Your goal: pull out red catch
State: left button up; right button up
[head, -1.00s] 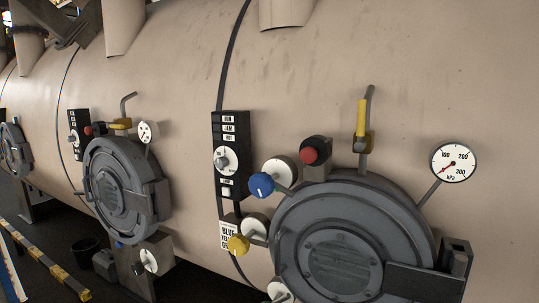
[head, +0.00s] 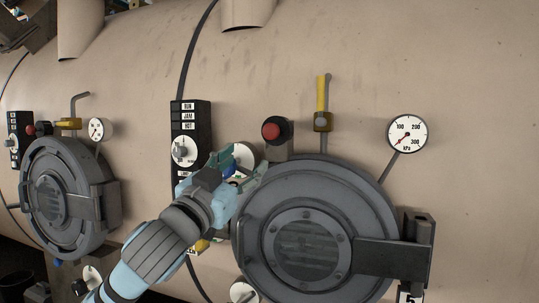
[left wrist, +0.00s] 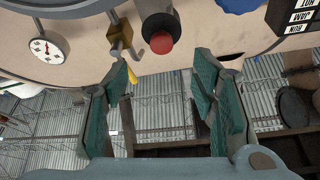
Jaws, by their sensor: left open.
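The red catch (head: 270,131) is a round red knob on a dark block above the large round grey door (head: 305,240). It also shows in the left wrist view (left wrist: 161,43), top centre, sticking out of its dark cylinder. My left gripper (head: 243,162) is open and empty, below and left of the knob in the head view. In the left wrist view its green-padded fingers (left wrist: 162,68) stand either side of the line to the knob, apart from it. My fingers partly hide the blue knob behind them. My right gripper is out of view.
A yellow-sleeved lever (head: 322,105) and a kPa gauge (head: 407,134) are right of the catch. A black RUN/JAM/HOT panel (head: 190,125) is to its left. A second round door (head: 62,195) stands further left.

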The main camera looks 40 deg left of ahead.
aim_at(269, 131)
pick_arm(q)
jog(key=p+x, duration=0.2)
jog(key=x, duration=0.2)
jog(key=r+p+x, duration=0.1)
jog(key=p+x, duration=0.1)
jog(key=x, duration=0.3)
jog(key=p+x, duration=0.3)
jog(key=x, duration=0.2)
jog(key=shift+d+r, duration=0.1)
jog(key=shift+r, duration=0.2)
grip_shut()
